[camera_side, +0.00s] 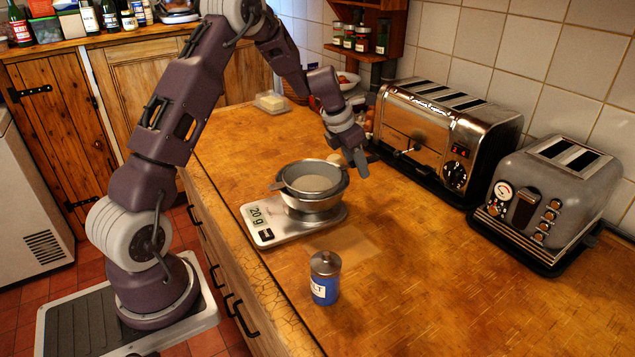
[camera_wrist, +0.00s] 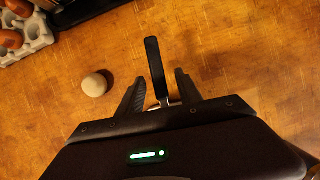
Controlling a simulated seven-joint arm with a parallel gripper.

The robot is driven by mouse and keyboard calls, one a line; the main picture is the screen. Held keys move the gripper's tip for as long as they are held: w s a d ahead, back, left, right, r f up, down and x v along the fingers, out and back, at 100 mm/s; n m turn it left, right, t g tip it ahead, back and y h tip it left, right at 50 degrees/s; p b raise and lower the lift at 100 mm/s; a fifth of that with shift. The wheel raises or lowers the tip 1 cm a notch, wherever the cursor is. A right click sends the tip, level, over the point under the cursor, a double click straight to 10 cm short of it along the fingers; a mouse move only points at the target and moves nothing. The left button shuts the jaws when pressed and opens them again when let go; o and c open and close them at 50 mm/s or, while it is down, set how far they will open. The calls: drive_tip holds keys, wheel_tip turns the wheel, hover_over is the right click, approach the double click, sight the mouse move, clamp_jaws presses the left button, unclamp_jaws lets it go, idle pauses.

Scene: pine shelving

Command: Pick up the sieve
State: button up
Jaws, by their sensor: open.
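The sieve (camera_side: 312,179), round with a metal rim and pale mesh, rests in a steel bowl (camera_side: 314,202) on a kitchen scale (camera_side: 268,224) reading 20 g. My gripper (camera_side: 358,160) is just beyond the sieve, on its upper right side, pointing down. In the wrist view a black handle with a metal end (camera_wrist: 154,62), apparently the sieve's, shows between the open fingers of my gripper (camera_wrist: 159,88). Neither finger visibly grips it; its exact height relative to the fingertips is unclear. The sieve's round part is hidden in the wrist view.
A beige ball or egg (camera_wrist: 95,85) lies on the counter beside the gripper. An egg tray (camera_wrist: 28,32) is at upper left. A chrome toaster (camera_side: 422,135) and grey toaster (camera_side: 552,195) stand right. A blue jar (camera_side: 325,280) stands in front; the right foreground is clear.

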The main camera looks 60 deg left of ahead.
clamp_jaws()
